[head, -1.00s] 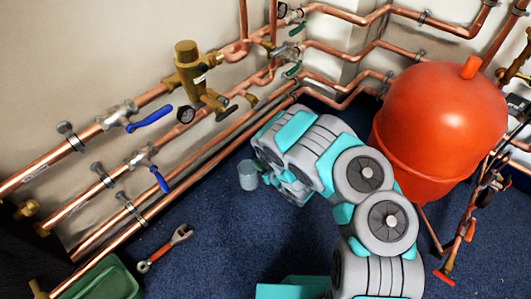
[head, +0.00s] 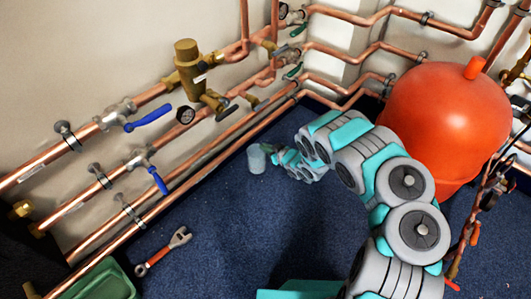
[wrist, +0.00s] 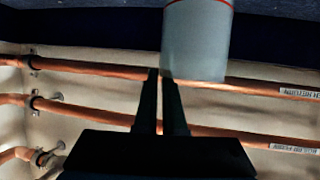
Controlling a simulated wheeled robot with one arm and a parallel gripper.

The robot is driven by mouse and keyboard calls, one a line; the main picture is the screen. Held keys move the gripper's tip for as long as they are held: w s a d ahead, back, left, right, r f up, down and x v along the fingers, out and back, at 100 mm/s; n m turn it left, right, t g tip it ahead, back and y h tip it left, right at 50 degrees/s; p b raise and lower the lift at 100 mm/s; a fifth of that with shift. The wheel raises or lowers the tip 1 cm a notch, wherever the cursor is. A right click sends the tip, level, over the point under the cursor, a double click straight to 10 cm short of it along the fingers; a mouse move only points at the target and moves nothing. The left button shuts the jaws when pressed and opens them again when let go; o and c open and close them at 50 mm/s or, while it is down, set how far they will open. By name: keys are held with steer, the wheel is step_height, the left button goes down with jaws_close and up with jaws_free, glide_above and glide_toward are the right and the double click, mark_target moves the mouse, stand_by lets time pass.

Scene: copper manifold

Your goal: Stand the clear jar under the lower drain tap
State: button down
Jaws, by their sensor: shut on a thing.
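The clear jar (head: 257,160) looks pale grey-blue and upright in the head view, near the foot of the left wall pipes. My gripper (head: 275,158) is at its right side. In the wrist view the jar (wrist: 197,40) is at the top, with a thin red line at its edge. The two dark fingers of my gripper (wrist: 162,78) are close together at the jar's left edge, shut on it. I cannot tell whether the jar touches the floor. A small brass fitting (head: 252,102) sits on the pipes above the jar; I cannot tell whether it is the lower drain tap.
Copper pipes (head: 210,148) run along the left wall just behind the jar. A red tank (head: 445,115) stands at the right. A red-handled spanner (head: 163,251) and a green tray (head: 107,283) are at the lower left. The blue carpet (head: 215,225) between is clear.

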steer(key=shift+f, duration=1.45)
steer(key=shift+f+b, duration=0.15)
steer(key=shift+b, duration=0.2)
steer(key=c, duration=1)
jaws_free()
steer(key=p+v, duration=0.1)
steer(key=v, duration=1.1)
steer(key=shift+p, duration=0.3)
